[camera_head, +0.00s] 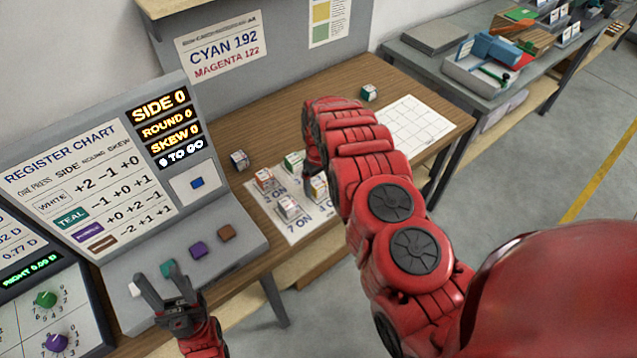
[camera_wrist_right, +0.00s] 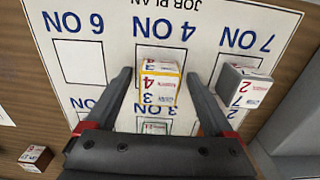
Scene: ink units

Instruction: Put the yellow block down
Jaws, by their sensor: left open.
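The yellow block (camera_wrist_right: 158,84) stands on the job plan sheet (camera_wrist_right: 110,30), by the "4 ON" marking. It also shows in the head view (camera_head: 318,186). In the right wrist view my right gripper (camera_wrist_right: 160,74) has its two fingers on either side of the block, with narrow gaps, so it looks open and not clamped. In the head view my right arm hides most of that gripper. My left gripper (camera_head: 166,294) is open and empty in front of the console's coloured buttons.
On the sheet are a grey-white block (camera_head: 288,207), an orange block (camera_head: 264,178) and a green block (camera_head: 294,160). A dark block (camera_head: 239,160) stands beside it. Another green block (camera_head: 369,93) is near the grid sheet (camera_head: 415,122). The sloped console (camera_head: 190,215) stands at left.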

